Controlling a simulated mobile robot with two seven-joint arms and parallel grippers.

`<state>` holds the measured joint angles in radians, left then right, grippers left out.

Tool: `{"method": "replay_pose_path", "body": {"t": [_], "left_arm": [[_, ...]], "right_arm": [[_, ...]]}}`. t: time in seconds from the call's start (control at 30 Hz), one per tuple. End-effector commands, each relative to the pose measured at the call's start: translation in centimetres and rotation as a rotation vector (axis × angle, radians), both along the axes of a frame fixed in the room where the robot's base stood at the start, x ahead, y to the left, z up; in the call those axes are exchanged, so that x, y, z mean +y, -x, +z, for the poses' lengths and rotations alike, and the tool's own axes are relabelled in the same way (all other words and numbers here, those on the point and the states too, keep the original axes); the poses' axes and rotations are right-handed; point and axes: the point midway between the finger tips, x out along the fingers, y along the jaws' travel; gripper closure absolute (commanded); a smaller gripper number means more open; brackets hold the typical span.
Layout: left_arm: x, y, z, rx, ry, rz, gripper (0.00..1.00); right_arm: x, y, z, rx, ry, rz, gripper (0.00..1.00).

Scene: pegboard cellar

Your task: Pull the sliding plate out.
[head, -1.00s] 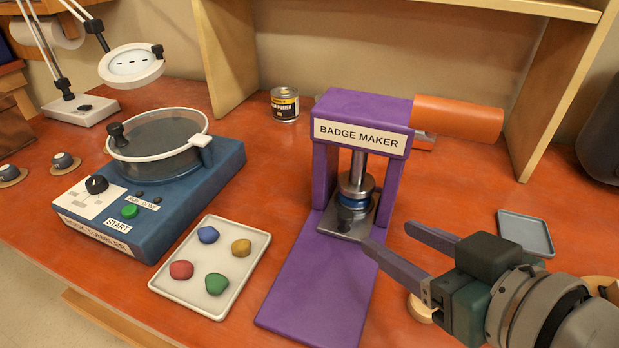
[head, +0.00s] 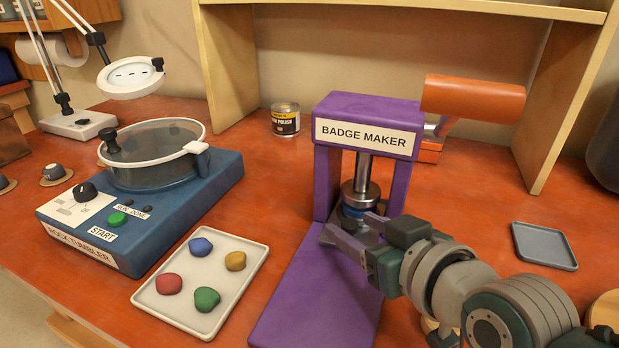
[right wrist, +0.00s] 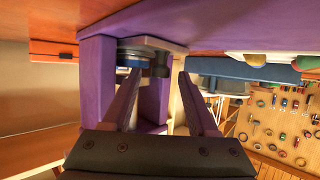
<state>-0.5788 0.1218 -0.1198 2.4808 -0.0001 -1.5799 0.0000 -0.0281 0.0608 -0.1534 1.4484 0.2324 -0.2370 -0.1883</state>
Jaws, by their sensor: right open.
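The purple badge maker (head: 368,110) stands upright on the red-orange bench. Its grey metal sliding plate (right wrist: 172,46) sits under the press column, with a dark knob (right wrist: 160,65) at its front. My right gripper (head: 351,222) is low in front of the press, over the purple base. Its jaws are open, with the fingertips at the plate's front and the knob showing between them in the right wrist view (right wrist: 159,76). I cannot tell whether a finger touches the knob. The gripper hides much of the plate in the head view. My left gripper is out of view.
A white tray (head: 150,298) with several coloured stones lies left of the base. A blue rock tumbler (head: 150,215) stands farther left. The orange press handle (head: 472,98) sticks out right. A small grey tray (head: 544,245) lies at right. A can (head: 285,120) stands behind.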

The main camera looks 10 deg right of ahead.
Motion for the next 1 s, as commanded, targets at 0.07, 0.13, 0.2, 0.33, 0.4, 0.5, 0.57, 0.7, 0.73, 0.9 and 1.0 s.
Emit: {"method": "replay_pose_path", "body": {"t": [0.07,0.13,0.2,0.33,0.4,0.5,0.57,0.7,0.73,0.9,1.0], "left_arm": [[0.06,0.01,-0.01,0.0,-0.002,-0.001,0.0],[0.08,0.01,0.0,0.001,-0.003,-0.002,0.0],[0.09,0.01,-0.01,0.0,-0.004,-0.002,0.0],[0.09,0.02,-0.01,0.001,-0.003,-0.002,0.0],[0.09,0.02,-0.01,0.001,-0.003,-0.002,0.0],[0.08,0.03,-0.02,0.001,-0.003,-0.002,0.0],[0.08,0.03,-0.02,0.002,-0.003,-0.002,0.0],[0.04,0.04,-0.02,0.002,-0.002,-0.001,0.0],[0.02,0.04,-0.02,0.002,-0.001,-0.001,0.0],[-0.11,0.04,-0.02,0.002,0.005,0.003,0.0],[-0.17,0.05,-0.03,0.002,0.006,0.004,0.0]], "right_arm": [[0.04,-0.07,0.0,0.0,0.0,0.0,0.41],[0.04,-0.05,0.01,0.0,0.0,0.0,0.41],[0.04,-0.04,0.01,0.0,0.0,0.0,0.41],[0.03,-0.03,0.01,0.0,0.0,0.0,0.54],[0.02,-0.02,0.0,0.0,0.0,0.0,0.62],[0.02,-0.02,0.0,0.0,0.0,0.0,0.74],[0.02,-0.02,0.0,0.0,0.0,0.0,0.8],[0.01,-0.01,0.0,0.0,0.0,0.0,0.96],[0.01,-0.01,0.0,0.0,0.0,0.0,0.99],[0.01,-0.01,0.0,0.0,0.0,0.0,1.0],[0.01,-0.01,0.0,0.0,0.0,0.0,1.0]]}}
